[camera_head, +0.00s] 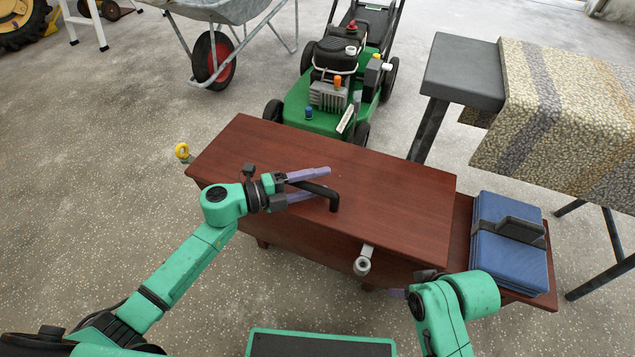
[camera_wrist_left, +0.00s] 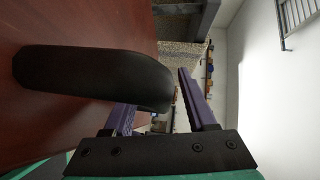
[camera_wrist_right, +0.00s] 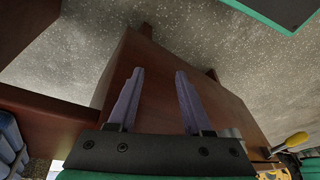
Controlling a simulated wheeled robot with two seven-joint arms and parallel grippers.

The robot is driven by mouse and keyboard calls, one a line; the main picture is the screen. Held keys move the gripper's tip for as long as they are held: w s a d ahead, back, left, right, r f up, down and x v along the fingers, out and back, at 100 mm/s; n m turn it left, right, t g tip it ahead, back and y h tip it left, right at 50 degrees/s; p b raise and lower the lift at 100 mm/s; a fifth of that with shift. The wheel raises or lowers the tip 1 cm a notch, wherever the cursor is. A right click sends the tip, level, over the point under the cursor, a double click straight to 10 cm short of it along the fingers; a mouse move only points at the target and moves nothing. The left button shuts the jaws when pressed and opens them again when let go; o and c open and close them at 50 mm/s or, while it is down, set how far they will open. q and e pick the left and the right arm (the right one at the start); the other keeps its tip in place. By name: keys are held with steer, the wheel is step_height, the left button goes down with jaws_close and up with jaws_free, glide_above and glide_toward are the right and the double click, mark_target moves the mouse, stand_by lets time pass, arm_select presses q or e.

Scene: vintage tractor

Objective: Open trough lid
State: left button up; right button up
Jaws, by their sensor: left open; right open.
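The trough lid (camera_head: 395,200) is a flat reddish-brown wooden panel lying shut on the wooden trough. A black bar handle (camera_head: 327,196) stands on it near the front edge; it looms large in the left wrist view (camera_wrist_left: 90,78). My left gripper (camera_head: 322,182) is open at the handle, its purple fingers reaching over the lid. The handle overlaps one finger in the left wrist view; I cannot tell whether they touch. My right gripper (camera_wrist_right: 160,75) is open and empty, low by the trough's front; in the head view it is mostly hidden by its own arm.
A grey metal fitting (camera_head: 363,260) sticks out from the trough's front. A blue folded stack (camera_head: 510,240) lies on a lower wooden shelf at right. A green lawn mower (camera_head: 330,90) stands behind, a cloth-covered table (camera_head: 570,120) at right.

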arm_select(q)
steer(key=shift+d, duration=0.1)
steer(key=shift+c, duration=0.4)
jaws_close()
stand_by(1.0)
